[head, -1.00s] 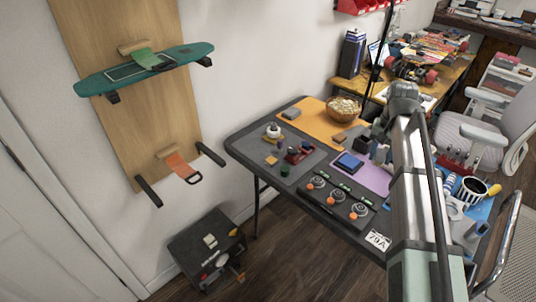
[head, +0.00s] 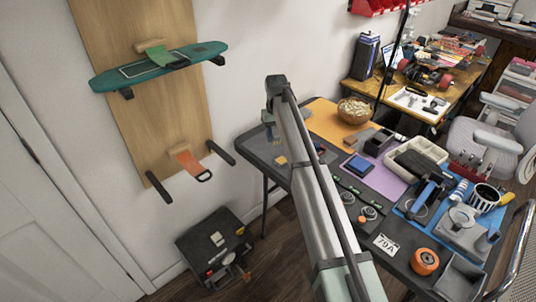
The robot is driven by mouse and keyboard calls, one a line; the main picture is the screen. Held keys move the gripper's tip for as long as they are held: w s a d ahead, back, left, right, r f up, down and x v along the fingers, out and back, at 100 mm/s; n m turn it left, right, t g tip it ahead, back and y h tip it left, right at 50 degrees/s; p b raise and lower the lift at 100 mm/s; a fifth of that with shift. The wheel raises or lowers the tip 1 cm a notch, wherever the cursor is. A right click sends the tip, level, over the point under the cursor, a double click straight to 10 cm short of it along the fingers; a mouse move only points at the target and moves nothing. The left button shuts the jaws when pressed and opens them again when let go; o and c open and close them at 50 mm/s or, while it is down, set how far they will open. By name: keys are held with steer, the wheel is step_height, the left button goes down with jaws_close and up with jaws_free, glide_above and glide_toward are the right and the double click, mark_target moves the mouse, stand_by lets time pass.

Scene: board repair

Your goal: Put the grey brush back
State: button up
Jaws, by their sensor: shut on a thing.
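My gripper (head: 271,130) is over the left, grey part of the workbench (head: 252,144), near its wall-side edge. Only a small piece of it shows below the end of my arm. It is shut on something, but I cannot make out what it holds. I cannot pick out the grey brush for certain in the head view. My arm crosses the bench and hides much of its left and middle, including part of the orange mat (head: 322,109).
A bowl (head: 353,107) stands by the wall. A blue-topped block (head: 357,167) lies on the purple mat (head: 386,181). An open tray (head: 420,158) and tools crowd the right side. A black toolbox (head: 215,247) stands on the floor.

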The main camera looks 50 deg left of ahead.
mark_target(268, 153)
steer(key=w+a+f+n, duration=0.1)
steer(key=w+a+n, duration=0.1)
steer(key=a+n, duration=0.35)
steer(key=shift+m, duration=0.25)
steer(key=shift+s+a+f, duration=0.1)
steer(key=shift+f, duration=2.4)
steer(key=shift+s+a+f, duration=0.1)
steer(key=shift+f, duration=2.35)
steer(key=shift+f, duration=0.1)
steer(key=o, duration=1)
step_height(268, 153, up, 12)
steer(key=shift+r, duration=0.15)
